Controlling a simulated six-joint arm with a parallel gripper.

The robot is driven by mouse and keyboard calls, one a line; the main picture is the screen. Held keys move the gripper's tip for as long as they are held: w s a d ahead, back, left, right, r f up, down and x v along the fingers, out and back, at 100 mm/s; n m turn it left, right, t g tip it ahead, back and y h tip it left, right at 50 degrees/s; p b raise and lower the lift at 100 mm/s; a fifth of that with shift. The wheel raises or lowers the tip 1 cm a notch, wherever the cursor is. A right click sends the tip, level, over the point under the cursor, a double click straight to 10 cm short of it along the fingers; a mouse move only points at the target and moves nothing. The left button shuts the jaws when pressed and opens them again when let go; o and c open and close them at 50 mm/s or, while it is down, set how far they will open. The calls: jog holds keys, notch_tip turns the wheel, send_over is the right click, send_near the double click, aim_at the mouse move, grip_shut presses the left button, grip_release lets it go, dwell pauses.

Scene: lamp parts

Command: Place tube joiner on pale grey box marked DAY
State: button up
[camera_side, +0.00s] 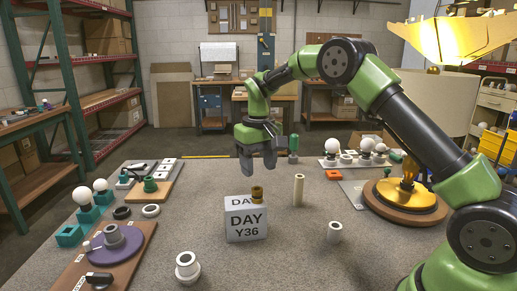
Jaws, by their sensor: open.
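The pale grey box marked DAY (246,224) stands on the grey work surface near the middle, with "DAY Y36" on its front. A small brass cylinder, which looks like the tube joiner (257,194), appears to stand upright on the right part of the box's top. My gripper (258,167) points down above the joiner, with its fingers apart and nothing between them. A gap shows between the fingertips and the joiner.
A cream tube (298,190) stands right of the box, and a short grey-white cylinder (335,232) stands further right. A white fitting (187,267) is at the front. A purple disc (117,245) lies left. A lamp base (405,205) is at the right.

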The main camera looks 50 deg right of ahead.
aim_at(258, 194)
jog(key=s+a+r+t, duration=0.25)
jog(key=s+r, duration=0.25)
jog(key=r, duration=0.3)
jog(key=s+a+r+t, duration=0.1)
jog(key=s+a+r, duration=0.2)
jog(key=s+r, duration=0.3)
jog(key=s+a+m+t+y, duration=0.1)
jog(key=s+a+t+y, duration=0.1)
jog(key=s, duration=1.2)
jog(key=shift+s+a+f+t, duration=0.25)
jog(key=shift+a+f+t, duration=0.15)
jog(key=shift+a+t, duration=0.4)
